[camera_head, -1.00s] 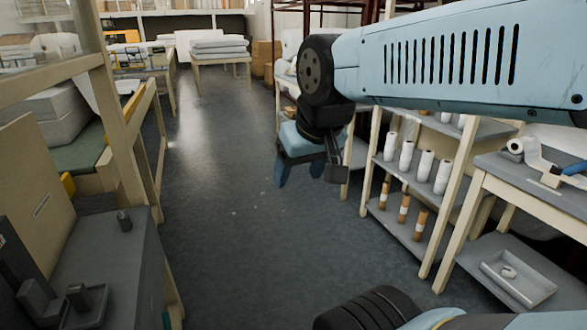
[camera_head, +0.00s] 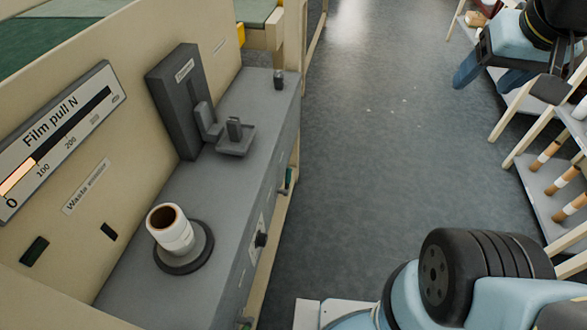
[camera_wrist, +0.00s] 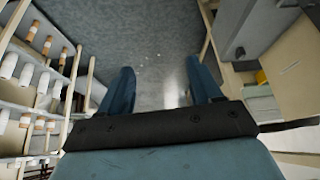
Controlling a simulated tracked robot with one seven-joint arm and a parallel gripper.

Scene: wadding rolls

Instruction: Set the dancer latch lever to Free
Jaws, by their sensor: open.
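I cannot make out for sure which part is the dancer latch lever, and no "Free" mark is readable. On the bench at the left, a dark upright housing (camera_head: 176,104) carries a small label too blurred to read. A grey block (camera_head: 208,121) sticks out from its side, beside a small tray with an upright tab (camera_head: 235,130). My gripper (camera_head: 488,78) is at the upper right over the floor, far from the bench. In the wrist view my gripper (camera_wrist: 160,75) is open and empty.
A white roll (camera_head: 172,231) stands on a round dark base on the bench, below a "Film pull N" gauge (camera_head: 62,132) and a "Waste winder" label (camera_head: 87,187). A small dark post (camera_head: 278,78) stands at the bench's far end. Shelving with rolls (camera_head: 548,160) is at the right. The floor between is clear.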

